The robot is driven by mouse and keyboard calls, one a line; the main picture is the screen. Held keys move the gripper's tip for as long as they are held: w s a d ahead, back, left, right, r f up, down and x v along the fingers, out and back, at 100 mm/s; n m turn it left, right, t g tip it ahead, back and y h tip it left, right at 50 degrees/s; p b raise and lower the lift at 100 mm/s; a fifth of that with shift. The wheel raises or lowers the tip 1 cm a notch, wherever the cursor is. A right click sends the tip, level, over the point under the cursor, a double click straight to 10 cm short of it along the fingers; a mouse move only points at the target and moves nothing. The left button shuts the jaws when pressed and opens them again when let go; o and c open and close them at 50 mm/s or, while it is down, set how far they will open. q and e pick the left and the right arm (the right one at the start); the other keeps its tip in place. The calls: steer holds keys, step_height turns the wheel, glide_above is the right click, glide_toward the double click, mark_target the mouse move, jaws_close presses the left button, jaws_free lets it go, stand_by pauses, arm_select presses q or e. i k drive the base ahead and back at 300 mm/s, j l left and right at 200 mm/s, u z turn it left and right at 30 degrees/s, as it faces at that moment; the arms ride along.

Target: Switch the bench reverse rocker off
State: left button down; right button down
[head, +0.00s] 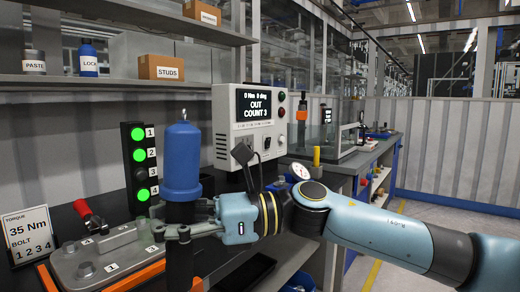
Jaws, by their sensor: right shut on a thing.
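The white controller box (239,136) stands on the bench at the middle of the head view. Its dark screen (255,104) reads "0 Nm 0 deg", "OUT" and "COUNT 3". Small controls (281,112) line its right edge, and a dark control (267,142) shows lower on its front. I cannot tell which is the reverse rocker or how it is set. My right gripper (179,234) is shut on an upright tool with a blue upper body (181,162) and black lower shaft. It is in front of the box, to its left. My left gripper is not in view.
A light tower (139,162) shows 1, 2 and 4 green, 3 dark. A grey numbered housing (105,257) with a red-handled clamp (88,213) sits at lower left, beside a "35 Nm" sign (28,236). Shelves (108,82) hold boxes and bottles above.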

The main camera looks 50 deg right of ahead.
mark_target(268, 142)
steer(key=l+z, duration=0.2)
steer(key=z, duration=0.4)
steer(key=i+l+z, duration=0.2)
steer(key=l, duration=0.3)
steer(key=i+l+z, duration=0.1)
steer(key=l+z, duration=0.15)
steer(key=l, duration=0.2)
steer(key=i+l+z, duration=0.2)
steer(key=l, duration=0.2)
steer(key=i+l+z, duration=0.25)
steer(key=l, duration=0.15)
steer(key=i+l, duration=0.45)
steer(key=l, duration=0.25)
steer(key=i+l, duration=0.25)
steer(key=l, duration=0.1)
